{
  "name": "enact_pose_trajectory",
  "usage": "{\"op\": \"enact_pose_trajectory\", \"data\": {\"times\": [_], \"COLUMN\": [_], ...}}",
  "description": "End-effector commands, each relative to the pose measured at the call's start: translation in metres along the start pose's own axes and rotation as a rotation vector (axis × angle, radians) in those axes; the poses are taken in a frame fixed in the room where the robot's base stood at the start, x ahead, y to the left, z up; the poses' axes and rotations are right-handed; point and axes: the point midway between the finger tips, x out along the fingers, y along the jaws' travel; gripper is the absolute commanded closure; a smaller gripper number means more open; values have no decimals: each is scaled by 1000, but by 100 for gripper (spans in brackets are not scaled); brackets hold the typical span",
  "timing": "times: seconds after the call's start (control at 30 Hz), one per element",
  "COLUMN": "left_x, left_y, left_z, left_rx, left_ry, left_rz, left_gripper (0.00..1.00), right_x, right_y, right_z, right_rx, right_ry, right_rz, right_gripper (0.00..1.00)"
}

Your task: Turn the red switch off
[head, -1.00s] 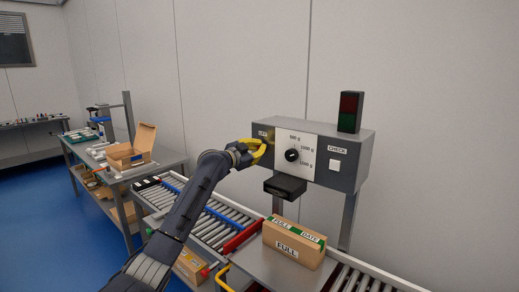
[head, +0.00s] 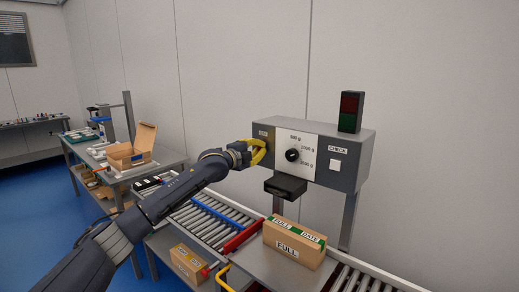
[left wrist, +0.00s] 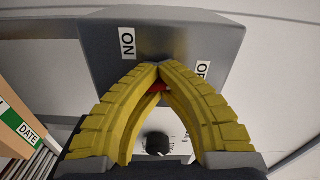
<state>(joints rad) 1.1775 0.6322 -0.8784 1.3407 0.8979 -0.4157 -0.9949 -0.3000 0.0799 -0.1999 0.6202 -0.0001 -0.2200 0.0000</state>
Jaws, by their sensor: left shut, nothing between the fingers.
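My left gripper (head: 258,151) has yellow fingers, and they are at the left part of the grey control box (head: 350,148) in the head view. In the left wrist view the fingers (left wrist: 158,68) meet at their tips with nothing held. A small red part (left wrist: 157,88), likely the red switch, shows between the fingers just behind the tips; most of it is hidden, so its position cannot be told. An ON label (left wrist: 127,43) is left of the fingertips and a partly covered OFF label (left wrist: 203,70) is right of them. My right gripper is not in view.
The box also carries a black dial (head: 292,155), a white CHECK button (head: 335,165) and a dark signal lamp (head: 350,111). A carton marked FULL (head: 285,252) stands below by the roller conveyor (head: 205,222). A side table (head: 150,168) holds an open carton (head: 133,152).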

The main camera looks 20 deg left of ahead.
Motion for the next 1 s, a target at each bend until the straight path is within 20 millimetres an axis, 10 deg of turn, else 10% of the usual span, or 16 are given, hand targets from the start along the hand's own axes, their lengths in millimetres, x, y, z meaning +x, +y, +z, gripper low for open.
{"op": "enact_pose_trajectory", "data": {"times": [1.0], "left_x": [2], "left_y": [4], "left_z": [-11], "left_rx": [158], "left_ry": [17], "left_rz": [0], "left_gripper": [93], "right_x": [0], "right_y": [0], "right_z": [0], "right_rx": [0], "right_ry": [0], "right_rz": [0], "right_gripper": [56]}}
